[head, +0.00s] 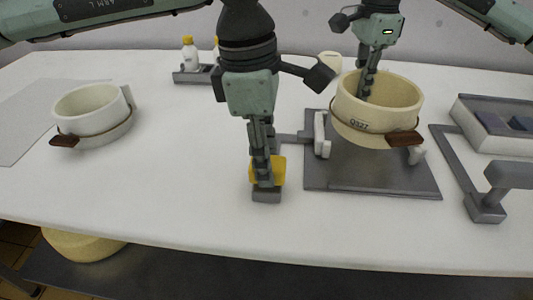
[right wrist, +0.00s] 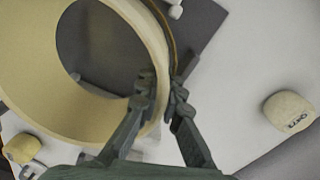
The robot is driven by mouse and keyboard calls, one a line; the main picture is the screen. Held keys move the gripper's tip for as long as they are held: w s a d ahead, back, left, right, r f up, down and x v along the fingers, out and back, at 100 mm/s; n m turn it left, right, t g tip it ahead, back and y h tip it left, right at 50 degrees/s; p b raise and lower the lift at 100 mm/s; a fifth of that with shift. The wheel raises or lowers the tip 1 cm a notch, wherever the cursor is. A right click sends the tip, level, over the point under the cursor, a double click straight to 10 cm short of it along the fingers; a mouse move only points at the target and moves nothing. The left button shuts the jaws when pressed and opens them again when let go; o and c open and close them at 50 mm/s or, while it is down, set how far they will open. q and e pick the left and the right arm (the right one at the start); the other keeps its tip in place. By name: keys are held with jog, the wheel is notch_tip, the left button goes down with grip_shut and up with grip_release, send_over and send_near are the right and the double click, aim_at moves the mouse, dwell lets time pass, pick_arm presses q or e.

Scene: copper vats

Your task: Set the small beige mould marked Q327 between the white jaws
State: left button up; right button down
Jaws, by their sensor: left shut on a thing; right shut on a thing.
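A beige ring-shaped mould (head: 375,112) with a dark mark like Q327, small and hard to read, hangs over the grey plate (head: 345,178). A thin band with a brown tab goes around it. My right gripper (head: 364,96) is shut on its wall (right wrist: 150,105), one finger inside and one outside. The left white jaw (head: 321,135) stands at the plate's left side. The right white jaw (head: 417,155) is partly hidden behind the mould. The mould seems above the plate, roughly between the jaws. My left gripper (head: 264,172) is shut on a yellow handle (head: 280,168) left of the plate.
A white mould (head: 88,108) with a brown tab stands at left. A small beige piece (head: 331,62) stands behind; a marked beige piece (right wrist: 290,110) shows in the right wrist view. Bottles stand in a rack (head: 193,76). A grey frame (head: 485,205) lies at right.

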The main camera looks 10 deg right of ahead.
pick_arm(q)
jog(key=shift+f, duration=0.15)
pick_arm(e)
jog(key=shift+f, duration=0.35)
pick_arm(q)
jog(key=shift+s, duration=0.1)
pick_arm(e)
jog(key=shift+f, duration=0.75)
jog(key=shift+f, duration=0.4)
jog(key=shift+f, duration=0.35)
jog(key=shift+f, duration=0.55)
jog(key=c, duration=1.6)
grip_release()
